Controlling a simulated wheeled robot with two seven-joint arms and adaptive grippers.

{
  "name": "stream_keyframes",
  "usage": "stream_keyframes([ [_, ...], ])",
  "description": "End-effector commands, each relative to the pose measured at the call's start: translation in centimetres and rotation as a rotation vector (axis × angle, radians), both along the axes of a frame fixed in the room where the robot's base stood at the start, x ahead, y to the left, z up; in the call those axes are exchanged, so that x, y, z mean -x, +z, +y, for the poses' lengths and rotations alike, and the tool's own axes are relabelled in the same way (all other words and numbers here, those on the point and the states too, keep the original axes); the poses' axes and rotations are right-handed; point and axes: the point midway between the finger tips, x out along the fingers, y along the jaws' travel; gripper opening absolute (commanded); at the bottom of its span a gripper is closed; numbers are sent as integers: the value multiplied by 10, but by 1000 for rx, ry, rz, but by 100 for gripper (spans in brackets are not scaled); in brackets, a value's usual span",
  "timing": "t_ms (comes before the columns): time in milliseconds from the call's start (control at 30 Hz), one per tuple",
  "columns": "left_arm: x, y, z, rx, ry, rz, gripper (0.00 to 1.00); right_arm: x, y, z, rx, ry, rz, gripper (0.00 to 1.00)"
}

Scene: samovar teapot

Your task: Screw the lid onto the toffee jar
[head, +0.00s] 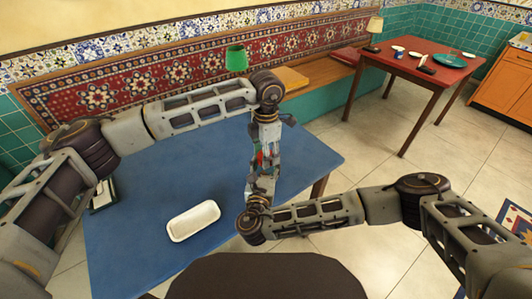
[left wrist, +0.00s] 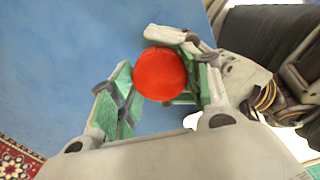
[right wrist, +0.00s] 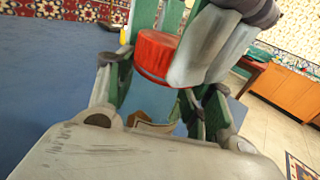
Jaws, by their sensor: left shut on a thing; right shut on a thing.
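A round red lid (left wrist: 160,75) sits between the fingers of my left gripper (left wrist: 158,84), which is shut on it from above. In the right wrist view the lid (right wrist: 156,52) shows from the side, with the left fingers around it. My right gripper (right wrist: 160,98) is below, shut on what appears to be the clear toffee jar (right wrist: 152,102), with something brown inside. The jar is mostly hidden by fingers and lid. I cannot tell whether the lid touches its rim. In the head view both grippers meet above the table, with a bit of red (head: 263,156) between them.
The blue table (head: 140,205) lies below, mostly clear. A white rectangular dish (head: 194,221) stands near its front edge, and a dark-framed item (head: 103,196) at its left. A red table (head: 425,68) with dishes stands far right.

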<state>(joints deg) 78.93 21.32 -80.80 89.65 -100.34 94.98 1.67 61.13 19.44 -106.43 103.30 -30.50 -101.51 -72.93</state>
Motion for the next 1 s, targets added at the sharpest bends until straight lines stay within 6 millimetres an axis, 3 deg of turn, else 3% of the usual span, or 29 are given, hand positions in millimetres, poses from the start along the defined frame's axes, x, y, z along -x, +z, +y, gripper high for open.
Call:
stream_keyframes([
  [133, -1, 0, 1, -1, 3, -2, 20, 0, 0, 0, 0, -1, 0, 0],
  [167, -1, 0, 1, -1, 4, -2, 50, 0, 0, 0, 0, -1, 0, 0],
  [333, -1, 0, 1, 0, 4, -1, 70, 0, 0, 0, 0, 0, 0, 0],
  [733, 0, 3, 0, 0, 4, -1, 70, 0, 0, 0, 0, 0, 0, 0],
  [1000, 0, 25, 0, 0, 4, -2, 70, 0, 0, 0, 0, 0, 0, 0],
])
